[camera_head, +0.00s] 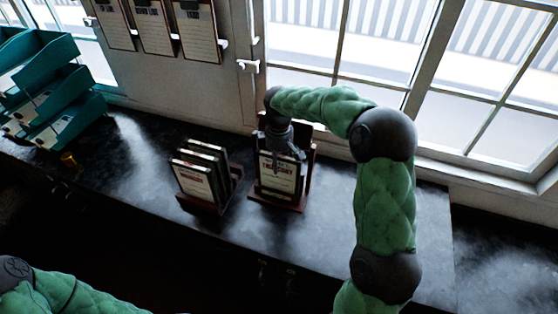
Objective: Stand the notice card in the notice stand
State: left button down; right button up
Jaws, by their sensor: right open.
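A notice card (278,178) with a white face and dark border stands upright, leaning back slightly, in the brown notice stand (276,200) on the dark counter. My right gripper (289,155) is open at the top edge of this card, just behind and above it. The fingers partly overlap the card's top, so I cannot tell whether they touch it. The stand's back is partly hidden by my right gripper and forearm. My left arm (60,293) shows only at the bottom left, and its gripper is out of view.
A second brown stand (210,205) with several cards is close on the left. Teal trays (65,105) are stacked at the far left. Clipboards (197,30) hang on the wall. A window frame (400,95) rises behind the counter (420,220), which is clear to the right.

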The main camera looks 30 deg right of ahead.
notch_tip(320, 180, up, 12)
jog(key=shift+f, duration=0.1)
dwell(0.4)
dwell(0.4)
